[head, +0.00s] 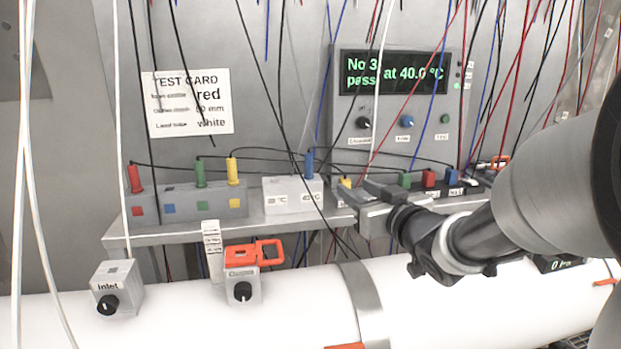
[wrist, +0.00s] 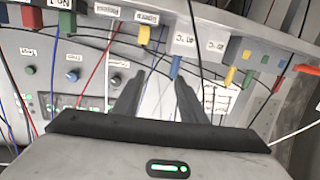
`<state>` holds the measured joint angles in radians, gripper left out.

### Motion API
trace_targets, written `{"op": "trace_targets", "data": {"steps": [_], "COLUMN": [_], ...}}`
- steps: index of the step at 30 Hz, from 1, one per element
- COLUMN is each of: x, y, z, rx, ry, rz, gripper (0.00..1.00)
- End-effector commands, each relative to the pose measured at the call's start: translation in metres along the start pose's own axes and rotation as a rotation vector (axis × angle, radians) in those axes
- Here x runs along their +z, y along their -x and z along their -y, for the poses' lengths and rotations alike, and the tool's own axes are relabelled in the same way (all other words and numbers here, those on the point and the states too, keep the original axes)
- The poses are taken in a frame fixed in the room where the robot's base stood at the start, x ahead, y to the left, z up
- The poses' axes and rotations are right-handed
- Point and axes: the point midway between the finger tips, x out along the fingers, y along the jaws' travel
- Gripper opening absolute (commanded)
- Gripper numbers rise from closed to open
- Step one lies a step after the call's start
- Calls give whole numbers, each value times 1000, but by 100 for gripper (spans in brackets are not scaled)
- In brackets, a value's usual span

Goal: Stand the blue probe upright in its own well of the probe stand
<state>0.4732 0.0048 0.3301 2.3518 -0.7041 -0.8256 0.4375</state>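The blue probe (head: 309,162) stands upright in the right-hand well of a white two-well block (head: 283,196), its lead running from its top. It also shows in the wrist view (wrist: 177,67), close to one fingertip. The grey probe stand (head: 217,202) is left of the block on the shelf. It holds a red probe (head: 135,178), a green probe (head: 200,173) and a yellow probe (head: 232,170). The place above its blue square (head: 169,207) shows no probe. My gripper (head: 346,192) is right of the white block; in the wrist view (wrist: 160,80) its fingers are apart, with nothing gripped.
A panel (head: 395,110) with a lit display reading "No 3 pass at 40.0" stands behind. Coloured plugs (head: 429,178) line the shelf at right. Many wires hang across the space. A white pipe (head: 190,315) with knob boxes runs below the shelf (head: 165,235).

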Motion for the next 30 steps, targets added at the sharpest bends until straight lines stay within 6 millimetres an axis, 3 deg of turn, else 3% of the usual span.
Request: {"op": "trace_targets", "data": {"steps": [3,7,21,30], "x": [1,-2,-11,-14], "y": [-1,-11,-105,-129], "z": [17,26,36,37], "rx": [-77,-107,-106,-104], "ry": [-28,-38,-37,-36], "rz": [-61,-85,-85,-85], "gripper": [38,38,38,38]}}
